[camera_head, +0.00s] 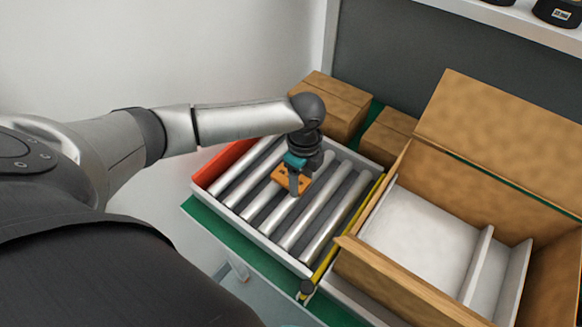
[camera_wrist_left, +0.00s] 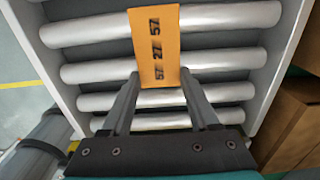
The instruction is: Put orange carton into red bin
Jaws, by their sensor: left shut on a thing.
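The orange carton (camera_head: 287,179) is in my left gripper (camera_head: 297,180), over the metal rollers of a tray in the head view. In the left wrist view the orange carton (camera_wrist_left: 154,48) shows a face with dark printed digits, and the two fingers of my left gripper (camera_wrist_left: 158,84) close on its near end. I cannot tell whether the carton touches the rollers. A red panel (camera_head: 222,161) stands at the roller tray's left side; I cannot tell if it belongs to a red bin. My right gripper is not in view.
The roller tray (camera_head: 300,262) sits on a green surface (camera_head: 225,229). Closed brown boxes (camera_head: 330,98) stand behind it. A large open cardboard box (camera_head: 415,297) with white inserts is at the right. A yellow strip (camera_head: 350,225) runs between them.

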